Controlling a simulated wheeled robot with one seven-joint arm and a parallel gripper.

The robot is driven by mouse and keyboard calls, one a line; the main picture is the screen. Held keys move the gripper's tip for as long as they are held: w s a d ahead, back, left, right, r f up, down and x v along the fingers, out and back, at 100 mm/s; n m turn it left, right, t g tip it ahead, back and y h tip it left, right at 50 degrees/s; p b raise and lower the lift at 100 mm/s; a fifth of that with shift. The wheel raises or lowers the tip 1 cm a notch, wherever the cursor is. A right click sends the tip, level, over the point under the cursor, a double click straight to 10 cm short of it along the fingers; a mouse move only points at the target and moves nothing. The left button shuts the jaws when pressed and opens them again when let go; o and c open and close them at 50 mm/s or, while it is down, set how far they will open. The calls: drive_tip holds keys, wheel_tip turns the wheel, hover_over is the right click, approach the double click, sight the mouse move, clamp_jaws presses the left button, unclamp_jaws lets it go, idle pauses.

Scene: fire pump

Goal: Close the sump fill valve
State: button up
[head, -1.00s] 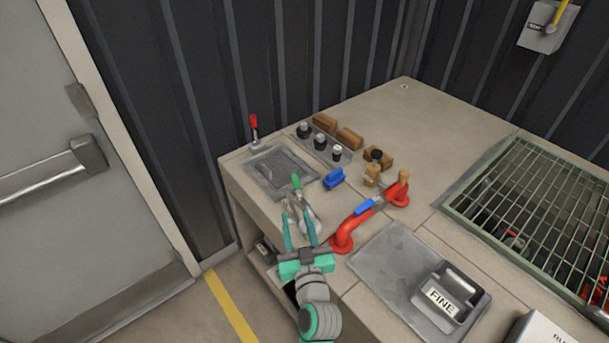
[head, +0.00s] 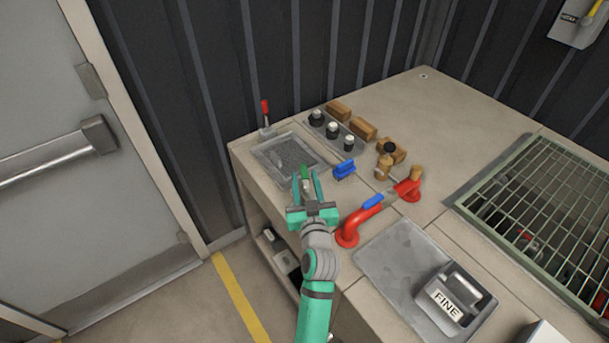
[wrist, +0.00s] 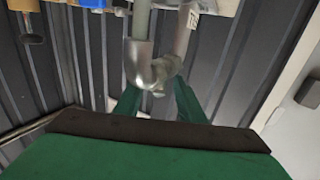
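A valve with a green handle (head: 306,173) sits at the bench's left front corner; my gripper partly hides it. In the wrist view its grey metal body (wrist: 150,65) shows between and beyond my fingers. My gripper (head: 307,187) has its two teal fingers apart, one on each side of the green handle in the head view; contact cannot be told. A red pipe (head: 349,230) with a blue lever (head: 372,201) stands to the right of my gripper. No label shows which valve is the sump fill valve.
A box marked FINE (head: 452,303) stands on a grey plate at right front. A green grating (head: 545,200) covers an opening at right.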

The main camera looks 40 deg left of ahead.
drive_tip(key=shift+x, duration=1.15)
clamp_jaws()
